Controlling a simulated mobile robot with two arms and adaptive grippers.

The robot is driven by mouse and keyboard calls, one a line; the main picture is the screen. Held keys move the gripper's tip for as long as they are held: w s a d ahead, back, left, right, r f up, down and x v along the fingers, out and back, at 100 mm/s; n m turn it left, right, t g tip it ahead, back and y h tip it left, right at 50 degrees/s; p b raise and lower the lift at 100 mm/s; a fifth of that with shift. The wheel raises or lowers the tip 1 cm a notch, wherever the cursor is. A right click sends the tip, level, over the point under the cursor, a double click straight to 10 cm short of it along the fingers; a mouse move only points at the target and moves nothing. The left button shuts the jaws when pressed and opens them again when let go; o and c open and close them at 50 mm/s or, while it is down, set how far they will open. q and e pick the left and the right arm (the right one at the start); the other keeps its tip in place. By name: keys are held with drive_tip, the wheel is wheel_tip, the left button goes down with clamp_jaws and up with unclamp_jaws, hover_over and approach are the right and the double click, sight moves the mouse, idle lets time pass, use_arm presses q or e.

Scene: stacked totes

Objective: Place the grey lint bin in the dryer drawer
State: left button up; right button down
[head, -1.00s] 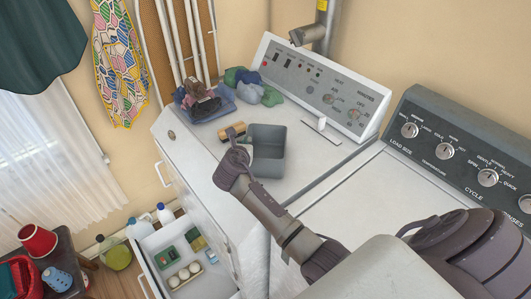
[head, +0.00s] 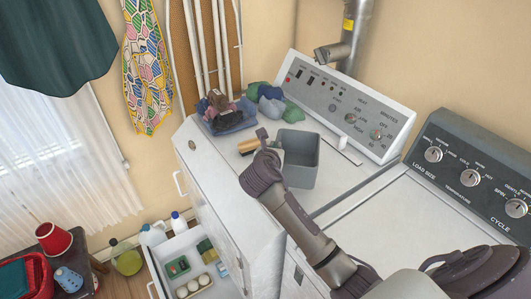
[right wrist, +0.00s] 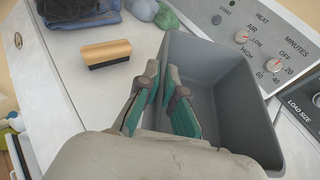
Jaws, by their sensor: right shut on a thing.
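The grey lint bin (head: 303,165) is an open-topped box, over the dryer top (head: 215,150) near its control panel. My right gripper (right wrist: 158,88) is shut on the bin's left wall, with one finger inside and one outside, as the right wrist view shows. The bin (right wrist: 225,75) looks upright and empty; whether its base touches the dryer top cannot be told. In the head view my right gripper (head: 266,150) is beside the bin's left edge. The drawer (head: 184,246) is pulled out low at the dryer's front, holding several white balls, a green box and sponges. My left gripper is not in view.
A wooden-backed brush (right wrist: 106,53) lies left of the bin. Folded cloths (head: 228,116) and rolled bundles (head: 270,100) sit behind it. The washer (head: 385,205) stands to the right.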

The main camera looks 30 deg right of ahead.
drive_tip(key=s+d+r, duration=0.2)
drive_tip(key=s+r, duration=0.3)
drive_tip(key=s, duration=0.2)
drive_tip(key=s+a+f+n+t+y+b, duration=0.1)
drive_tip(key=s+a+n+y, duration=0.3)
drive_tip(key=a, duration=0.4)
drive_tip(key=s+a+f+n+t+y+b, duration=0.2)
drive_tip(key=s+a+n+y, duration=0.2)
drive_tip(key=a, duration=0.5)
drive_tip(key=shift+y, duration=0.3)
drive_tip(key=shift+a+r, duration=0.1)
